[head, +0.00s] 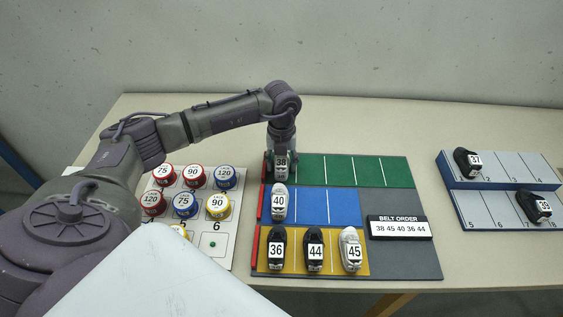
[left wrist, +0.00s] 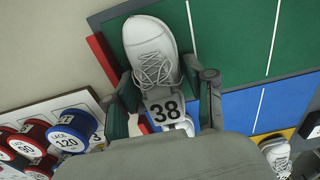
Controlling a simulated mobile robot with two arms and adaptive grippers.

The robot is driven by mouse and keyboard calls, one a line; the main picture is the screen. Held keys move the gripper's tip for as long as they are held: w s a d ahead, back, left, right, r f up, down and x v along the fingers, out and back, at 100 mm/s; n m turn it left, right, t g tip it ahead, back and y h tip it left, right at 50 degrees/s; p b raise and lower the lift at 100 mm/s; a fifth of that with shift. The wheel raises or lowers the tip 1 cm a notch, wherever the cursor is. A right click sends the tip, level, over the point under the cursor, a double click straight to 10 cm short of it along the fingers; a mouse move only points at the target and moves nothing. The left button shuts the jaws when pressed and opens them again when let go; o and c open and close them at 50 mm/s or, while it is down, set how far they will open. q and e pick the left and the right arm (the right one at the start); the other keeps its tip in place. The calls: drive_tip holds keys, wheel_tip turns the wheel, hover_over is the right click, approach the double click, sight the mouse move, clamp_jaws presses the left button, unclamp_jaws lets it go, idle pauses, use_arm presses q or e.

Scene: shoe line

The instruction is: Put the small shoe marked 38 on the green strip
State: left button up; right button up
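The small white shoe marked 38 (left wrist: 150,48) is between the fingers of my left gripper (left wrist: 166,92), toe pointing away, with the 38 label at its heel end. The fingers appear closed on its sides. In the head view the label of the shoe marked 38 (head: 281,163) shows below my left gripper (head: 281,154), at the left end of the green strip (head: 345,170). I cannot tell whether its sole touches the strip. The green strip (left wrist: 228,40) also shows in the left wrist view. The right gripper is not in view.
The shoe marked 40 (head: 279,203) stands on the blue strip (head: 345,206). Shoes 36, 44 and 45 stand on the yellow strip (head: 296,265). Lace tins (head: 195,176) sit left. The belt order sign (head: 398,228) lies right. A two-step rack (head: 500,185) holds shoes 37 and another.

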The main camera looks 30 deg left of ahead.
sight(282, 157)
use_arm(q)
drive_tip(key=shift+r, duration=0.2)
wheel_tip(282, 157, up, 11)
drive_tip(key=shift+r+b, duration=0.1)
drive_tip(key=shift+b, duration=0.8)
drive_tip(key=shift+r, duration=0.4)
